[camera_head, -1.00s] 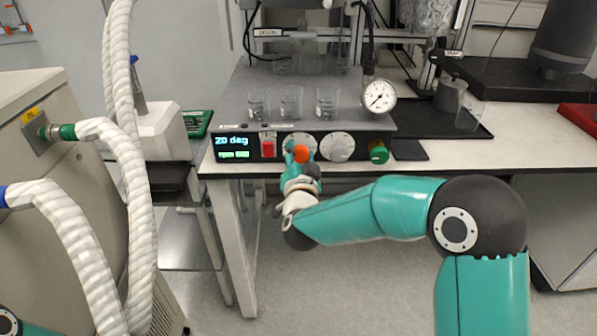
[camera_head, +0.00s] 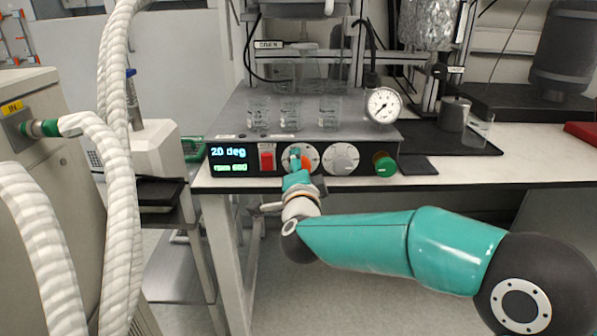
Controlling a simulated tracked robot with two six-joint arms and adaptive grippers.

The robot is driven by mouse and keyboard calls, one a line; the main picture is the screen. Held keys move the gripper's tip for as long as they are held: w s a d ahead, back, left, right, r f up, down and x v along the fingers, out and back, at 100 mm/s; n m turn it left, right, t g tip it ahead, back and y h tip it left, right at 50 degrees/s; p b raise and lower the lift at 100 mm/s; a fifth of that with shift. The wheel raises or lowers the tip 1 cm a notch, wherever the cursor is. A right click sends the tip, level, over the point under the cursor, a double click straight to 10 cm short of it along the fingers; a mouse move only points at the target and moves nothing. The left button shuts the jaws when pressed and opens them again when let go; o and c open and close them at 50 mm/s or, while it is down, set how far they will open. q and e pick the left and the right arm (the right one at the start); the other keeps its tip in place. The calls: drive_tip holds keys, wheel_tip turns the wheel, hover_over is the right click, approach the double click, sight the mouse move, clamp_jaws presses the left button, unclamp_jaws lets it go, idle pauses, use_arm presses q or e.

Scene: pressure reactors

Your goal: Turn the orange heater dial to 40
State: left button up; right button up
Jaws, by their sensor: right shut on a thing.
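The orange heater dial (camera_head: 307,162) is on the black front panel of the hotplate unit (camera_head: 227,179), in front of a pale round scale. Much of it is hidden behind my right gripper (camera_head: 296,158). The right gripper is shut on the dial, reaching it from below and in front. The display (camera_head: 229,159) left of it reads 20 deg, with a green rpm line under it. My left gripper is not in view.
A red switch (camera_head: 267,160), a grey dial (camera_head: 341,158) and a green knob (camera_head: 385,164) flank the heater dial. Glass beakers (camera_head: 290,113) and a pressure gauge (camera_head: 383,105) stand above. White hoses (camera_head: 122,160) run at the left.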

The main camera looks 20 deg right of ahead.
drive_tip(key=shift+d, duration=0.15)
drive_tip(key=o, duration=1.1)
drive_tip(key=shift+o, duration=0.2)
drive_tip(key=shift+s+f, duration=0.1)
drive_tip(key=shift+s+a, duration=0.2)
drive_tip(key=shift+s, duration=0.05)
drive_tip(key=v, duration=1.1)
drive_tip(key=shift+s, duration=0.15)
